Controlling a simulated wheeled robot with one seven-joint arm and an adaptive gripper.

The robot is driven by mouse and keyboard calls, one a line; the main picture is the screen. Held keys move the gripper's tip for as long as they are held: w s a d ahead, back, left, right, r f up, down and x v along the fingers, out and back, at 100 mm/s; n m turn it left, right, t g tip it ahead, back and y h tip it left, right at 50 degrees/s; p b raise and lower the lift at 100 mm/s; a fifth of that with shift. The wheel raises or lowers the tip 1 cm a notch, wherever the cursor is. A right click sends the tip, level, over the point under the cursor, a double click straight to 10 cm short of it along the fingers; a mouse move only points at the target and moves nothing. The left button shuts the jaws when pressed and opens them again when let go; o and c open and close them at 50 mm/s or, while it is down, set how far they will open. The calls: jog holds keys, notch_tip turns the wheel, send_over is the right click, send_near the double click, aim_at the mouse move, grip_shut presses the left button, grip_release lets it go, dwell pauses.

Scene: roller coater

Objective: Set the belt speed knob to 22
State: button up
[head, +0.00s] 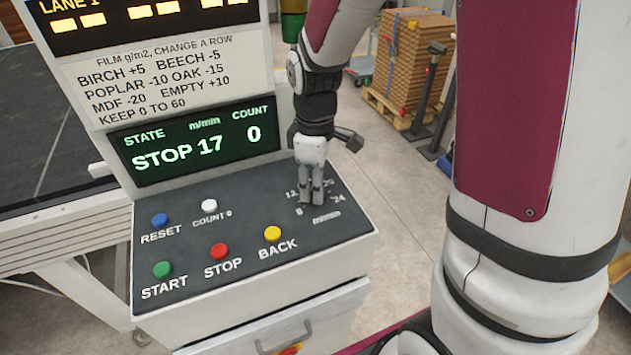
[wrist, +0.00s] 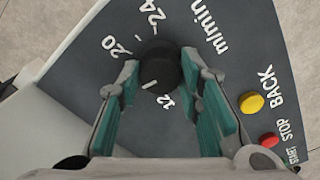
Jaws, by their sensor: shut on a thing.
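The belt speed knob (wrist: 160,72) is a dark round knob on the sloped panel, with a dial of white numbers around it. In the wrist view 20, 24 and 12 can be read, and a white mark shows at the knob's near side, between 12 and 20. My gripper (head: 311,198) points down at the panel's right end, its fingers shut on the knob from both sides. In the head view the fingers hide the knob. The green display (head: 195,142) reads STOP, 17 m/min and count 0.
Left of the dial are the yellow BACK button (head: 272,233), red STOP button (head: 219,251), green START button (head: 162,269), blue RESET button (head: 160,219) and white COUNT 0 button (head: 209,205). A film chart (head: 160,85) is above the display. Open floor lies right of the panel.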

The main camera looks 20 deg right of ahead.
jog(key=m+p, duration=0.1)
jog(key=m, duration=0.3)
jog(key=shift+s, duration=0.1)
jog(key=m+p, duration=0.1)
jog(key=m, duration=0.3)
jog(key=m+p, duration=0.1)
jog(key=m, duration=0.3)
jog(key=shift+m+p, duration=0.8)
jog(key=shift+m, duration=1.3)
jog(key=o, duration=1.2)
jog(key=shift+c, duration=0.2)
jog(key=shift+r, duration=0.15)
notch_tip(320, 180, up, 12)
